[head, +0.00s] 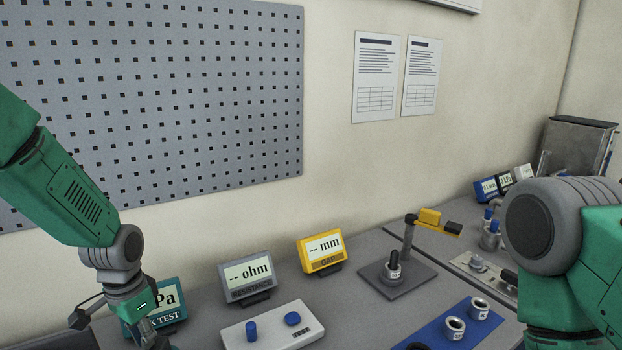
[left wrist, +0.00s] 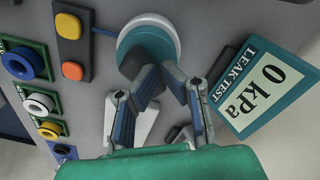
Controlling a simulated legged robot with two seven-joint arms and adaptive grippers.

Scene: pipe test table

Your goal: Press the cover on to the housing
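A round teal piece (left wrist: 150,38) with a white rim is at the top middle of the left wrist view. A dark block shows at its lower edge. I cannot tell whether the teal piece is the cover or the housing. My left gripper (left wrist: 162,70) looks open, its fingertips in front of the teal piece; contact cannot be told. A white part (left wrist: 146,122) shows behind the fingers. In the head view my left gripper (head: 118,325) points down beside the teal leak-test display, and the round piece is out of view. My right gripper is out of view.
The leak-test display (left wrist: 268,88) reads 0 kPa, close to the right of the fingers. A dark box with orange and yellow buttons (left wrist: 69,26) stands left. Resistance (head: 247,276) and gap (head: 322,250) displays stand along the wall. A white two-knob box (head: 270,328) is in front.

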